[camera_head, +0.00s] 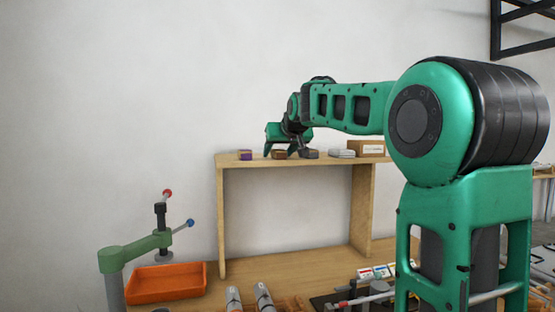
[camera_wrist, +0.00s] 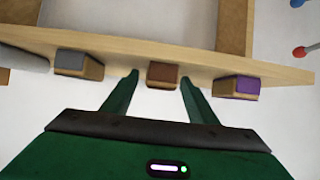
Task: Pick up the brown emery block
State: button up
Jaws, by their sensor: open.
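The brown emery block (camera_wrist: 163,75) sits on the wooden shelf (camera_wrist: 130,50) in the wrist view, between the tips of my gripper's two fingers. My gripper (camera_wrist: 160,88) is open, with one finger on each side of the block and a gap on both sides. In the head view the brown block (camera_head: 279,154) shows on the shelf top, and my gripper (camera_head: 281,143) is at it from above, partly hidden by my arm's wrist.
A purple-topped block (camera_wrist: 238,86) and a grey-topped block (camera_wrist: 79,64) flank the brown one, each just outside a finger. A cardboard box (camera_head: 371,149) stands further right on the shelf. An orange tray (camera_head: 166,283) and a green clamp post (camera_head: 135,251) are below left.

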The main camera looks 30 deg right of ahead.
jog(key=shift+c, duration=0.7)
jog(key=c, duration=1)
jog(key=shift+r, duration=0.15)
